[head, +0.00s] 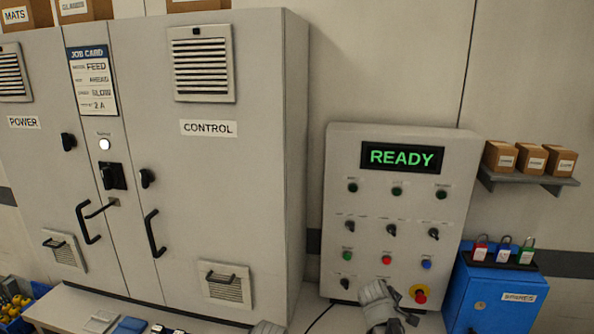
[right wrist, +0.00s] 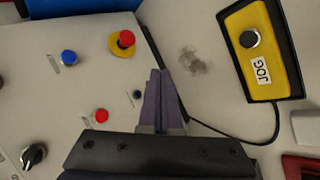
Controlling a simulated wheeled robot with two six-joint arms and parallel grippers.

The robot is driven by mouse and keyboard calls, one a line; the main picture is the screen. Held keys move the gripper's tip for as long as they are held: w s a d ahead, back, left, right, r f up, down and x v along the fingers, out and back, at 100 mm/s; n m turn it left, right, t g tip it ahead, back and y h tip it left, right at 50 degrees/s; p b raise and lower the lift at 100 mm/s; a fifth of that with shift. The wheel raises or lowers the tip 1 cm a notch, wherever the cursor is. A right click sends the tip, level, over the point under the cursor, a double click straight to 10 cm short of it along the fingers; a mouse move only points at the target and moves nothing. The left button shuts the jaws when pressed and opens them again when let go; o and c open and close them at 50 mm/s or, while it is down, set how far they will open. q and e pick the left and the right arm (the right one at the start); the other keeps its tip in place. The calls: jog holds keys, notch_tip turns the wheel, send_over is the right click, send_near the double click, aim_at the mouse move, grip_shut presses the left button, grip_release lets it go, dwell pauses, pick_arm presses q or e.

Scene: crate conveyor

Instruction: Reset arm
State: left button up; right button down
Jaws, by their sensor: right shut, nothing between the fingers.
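My right gripper (right wrist: 160,85) is seen from behind in the right wrist view, its dark purple fingers together and empty. The fingers appear over the lower edge of the control panel (right wrist: 75,100), but I cannot tell whether they touch it. In the head view my right gripper (head: 378,290) shows at the bottom, in front of the panel with the green READY display (head: 402,157). The red emergency button (head: 419,294) is just right of it; this button also shows in the right wrist view (right wrist: 126,39). My left gripper is not in view.
A yellow JOG pendant (right wrist: 262,65) with a black cable lies on the table. A blue cabinet (head: 497,296) with several padlocks stands right of the panel. A tall grey cabinet (head: 225,160) stands left. Small boxes sit on a shelf (head: 530,179) at right.

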jog(key=s+a+f+m+g+y, duration=0.1)
jog(key=s+a+f+g+y, duration=0.1)
jog(key=s+a, duration=0.8)
jog(key=s+a+f+m+g+y, duration=0.2)
jog(key=s+a+f+g, duration=0.1)
jog(key=s+a, duration=0.8)
jog(key=a+g, duration=0.1)
jog(key=a, duration=0.2)
jog(key=shift+s+f+y, duration=0.15)
jog(key=shift+f+y, duration=0.15)
jog(key=shift+y, duration=0.1)
